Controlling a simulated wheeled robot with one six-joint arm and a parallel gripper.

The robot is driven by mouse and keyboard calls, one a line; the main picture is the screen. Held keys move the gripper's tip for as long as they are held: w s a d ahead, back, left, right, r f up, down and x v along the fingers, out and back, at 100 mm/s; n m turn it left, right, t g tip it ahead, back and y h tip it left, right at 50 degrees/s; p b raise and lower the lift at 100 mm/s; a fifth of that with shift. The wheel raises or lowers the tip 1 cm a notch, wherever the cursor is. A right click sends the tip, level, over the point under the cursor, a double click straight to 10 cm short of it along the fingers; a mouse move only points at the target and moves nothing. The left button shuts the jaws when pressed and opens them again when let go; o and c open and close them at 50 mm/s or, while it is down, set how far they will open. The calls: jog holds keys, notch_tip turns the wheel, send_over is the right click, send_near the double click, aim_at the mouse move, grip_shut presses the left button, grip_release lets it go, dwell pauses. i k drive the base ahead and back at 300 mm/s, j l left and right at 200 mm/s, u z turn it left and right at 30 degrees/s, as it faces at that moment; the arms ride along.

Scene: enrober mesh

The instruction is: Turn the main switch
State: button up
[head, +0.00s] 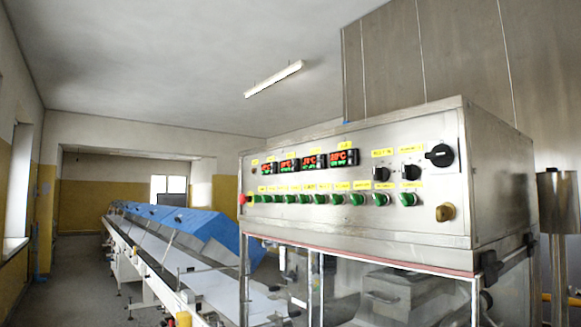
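A steel control panel (330,225) fills the right middle of the head view. A large black rotary knob (439,155) sits at its upper right, the biggest dark knob on it. Two smaller black knobs, a left one (381,174) and a right one (411,172), stand to its left. A brass-coloured round knob (446,212) is at the lower right. The labels are too small to read, so I cannot confirm which one is the main switch. My gripper is not in view.
Several green knobs (356,199) line the panel's lower row, with a red button (242,199) at its left end. Lit red displays (313,161) sit above. Below is a clear-walled enclosure (345,292). A long conveyor with blue covers (190,232) runs back at left; floor (75,280) beside it is open.

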aim_at(442, 155)
jog(key=z, duration=1.3)
